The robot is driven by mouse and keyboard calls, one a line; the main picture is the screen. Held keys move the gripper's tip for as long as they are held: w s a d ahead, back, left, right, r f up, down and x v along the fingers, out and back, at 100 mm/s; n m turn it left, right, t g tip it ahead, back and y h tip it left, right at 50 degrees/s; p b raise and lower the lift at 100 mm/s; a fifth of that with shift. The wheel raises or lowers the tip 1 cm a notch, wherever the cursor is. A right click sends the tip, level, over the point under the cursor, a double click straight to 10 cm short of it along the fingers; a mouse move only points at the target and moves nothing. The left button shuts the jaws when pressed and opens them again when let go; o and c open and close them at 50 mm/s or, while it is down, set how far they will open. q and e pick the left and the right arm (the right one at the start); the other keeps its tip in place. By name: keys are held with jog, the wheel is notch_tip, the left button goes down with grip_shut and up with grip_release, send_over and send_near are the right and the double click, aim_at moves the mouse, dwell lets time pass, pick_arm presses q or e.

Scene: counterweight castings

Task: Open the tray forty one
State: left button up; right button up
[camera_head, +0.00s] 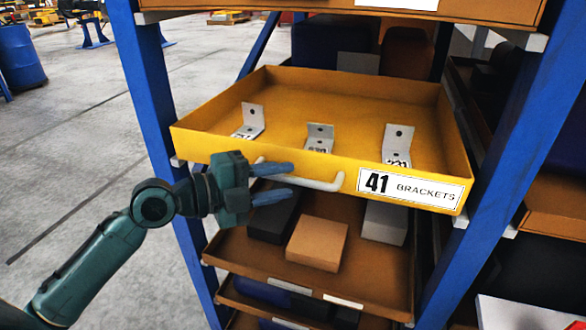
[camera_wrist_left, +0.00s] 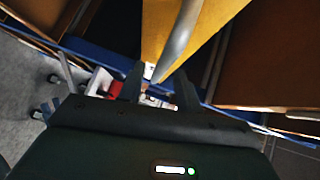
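The yellow tray (camera_head: 225,147) carries a label reading 41 BRACKETS (camera_head: 410,187) and stands pulled out of the blue rack, its inside showing. Three angle brackets (camera_head: 319,138) sit in it. A pale bar handle (camera_head: 318,182) runs along its front, left of the label. My left gripper (camera_head: 276,182) is at the handle's left part, its two fingers apart, one above the other. In the left wrist view, the grey handle (camera_wrist_left: 179,42) reaches down toward the gap between the open fingers (camera_wrist_left: 158,88). I cannot tell whether they touch it. My right gripper is out of view.
A blue rack post (camera_head: 148,90) stands left of the tray, another (camera_head: 510,140) to the right. Below is a brown tray (camera_head: 240,250) holding boxes (camera_head: 317,243). A blue barrel (camera_head: 20,60) stands far left. The floor left of the rack is open.

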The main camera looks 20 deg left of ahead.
aim_at(287, 181)
pick_arm(q)
jog(key=shift+p+x, duration=0.3)
jog(key=shift+x, duration=1.25)
grip_shut()
